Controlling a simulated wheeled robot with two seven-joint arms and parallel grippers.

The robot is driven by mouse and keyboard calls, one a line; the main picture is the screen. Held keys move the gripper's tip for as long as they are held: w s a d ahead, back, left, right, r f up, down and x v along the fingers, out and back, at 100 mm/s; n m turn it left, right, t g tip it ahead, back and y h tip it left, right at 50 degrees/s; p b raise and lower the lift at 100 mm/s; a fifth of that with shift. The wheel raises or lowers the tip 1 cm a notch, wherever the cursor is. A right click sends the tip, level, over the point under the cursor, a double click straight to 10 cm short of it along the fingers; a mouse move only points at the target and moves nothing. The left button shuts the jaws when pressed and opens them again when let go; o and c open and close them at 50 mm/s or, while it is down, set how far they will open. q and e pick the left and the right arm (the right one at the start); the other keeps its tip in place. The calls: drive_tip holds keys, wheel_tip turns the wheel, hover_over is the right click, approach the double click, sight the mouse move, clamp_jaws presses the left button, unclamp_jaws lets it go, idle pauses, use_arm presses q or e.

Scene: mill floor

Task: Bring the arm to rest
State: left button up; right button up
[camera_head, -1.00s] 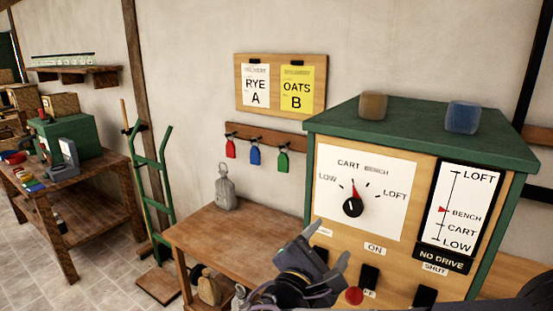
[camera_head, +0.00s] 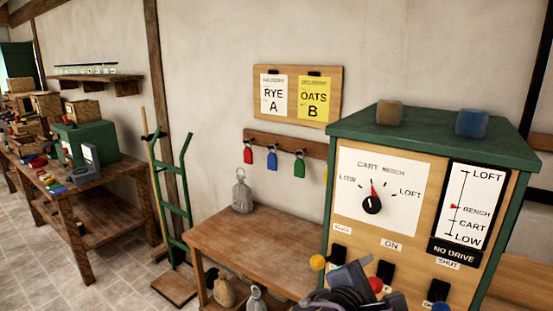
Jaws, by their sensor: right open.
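My right gripper (camera_head: 358,274) is low in the head view, in front of the lower left part of the control cabinet (camera_head: 328,215). It is dark grey and open, with nothing seen between its fingers. Its lower part is cut off by the bottom edge, and it partly hides the cabinet's lower front. Whether it touches the cabinet cannot be told. My left gripper is not in view.
The cabinet carries a dial (camera_head: 372,205), a level gauge (camera_head: 466,207) with its red pointer at BENCH, and a yellow knob (camera_head: 317,262). A wooden bench (camera_head: 255,245) with a grey weight (camera_head: 242,192) stands left of it. A green hand truck (camera_head: 172,200) stands further left.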

drive_tip(key=s+d+f+m+g+y, duration=0.6)
drive_tip(key=s+d+f+m+g, duration=0.35)
drive_tip(key=s, duration=0.35)
drive_tip(key=s+a+f+m+t+y, duration=0.1)
drive_tip(key=s+a+m+t+y, duration=0.3)
drive_tip(key=m, duration=0.6)
drive_tip(key=s+a+y, duration=0.2)
drive_tip(key=y, duration=0.1)
drive_tip(key=shift+s+a+f+y, duration=0.3)
drive_tip(key=shift+s+f+y, duration=0.1)
